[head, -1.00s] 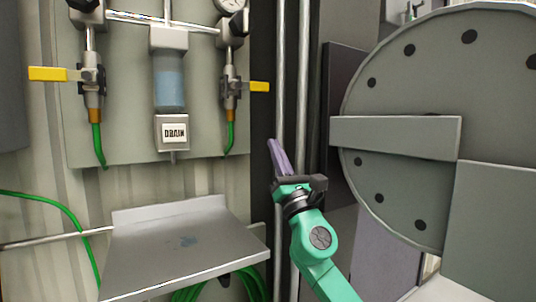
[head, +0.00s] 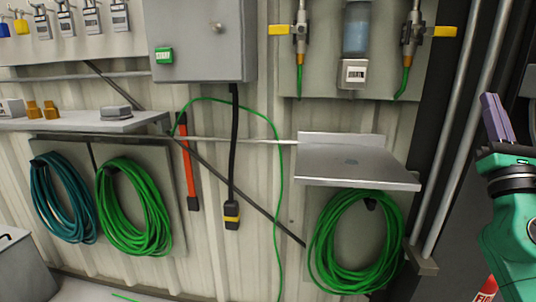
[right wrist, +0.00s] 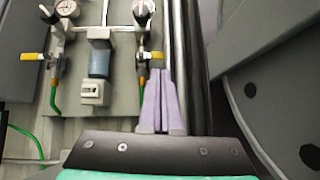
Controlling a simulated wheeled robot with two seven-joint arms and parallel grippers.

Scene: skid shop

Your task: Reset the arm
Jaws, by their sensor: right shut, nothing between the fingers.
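My right gripper (head: 491,117) stands at the right edge of the head view, on my green arm, with its purple fingers pointing up. In the right wrist view its two purple fingers (right wrist: 161,100) lie close together, shut, with nothing between them. It is beside the vertical pipes and apart from the wall panel. My left gripper is not in view.
A small metal shelf (head: 355,172) juts from the wall, with a coiled green hose (head: 318,240) below it. Yellow-handled valves (head: 280,30) and a drain bowl (head: 355,32) hang above. A grey box (head: 200,40) and another shelf (head: 80,124) are further left.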

